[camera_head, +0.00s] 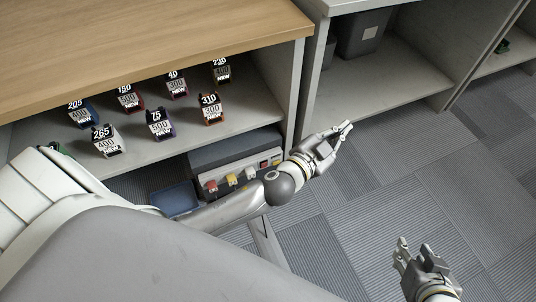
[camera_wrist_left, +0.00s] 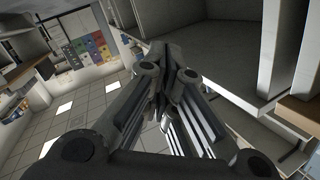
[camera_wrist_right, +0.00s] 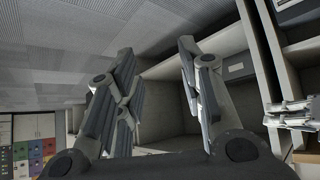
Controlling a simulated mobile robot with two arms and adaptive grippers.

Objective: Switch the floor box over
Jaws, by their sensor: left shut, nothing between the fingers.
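The grey floor box (camera_head: 228,158) stands on the carpet under the lower shelf on the left. Its front has a red, a yellow and a white switch or plug, with small red marks further right. My left arm crosses in front of part of it. My left gripper (camera_head: 345,128) is right of the box, beyond its right end, shut and empty; its fingers also show together in the left wrist view (camera_wrist_left: 165,95). My right gripper (camera_head: 415,250) is over the carpet at the lower right, open and empty. Its spread fingers show in the right wrist view (camera_wrist_right: 160,90).
A blue tray (camera_head: 175,198) lies left of the box. A dark bin (camera_head: 362,32) stands in the neighbouring cabinet. Carpet (camera_head: 400,170) to the right is clear.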

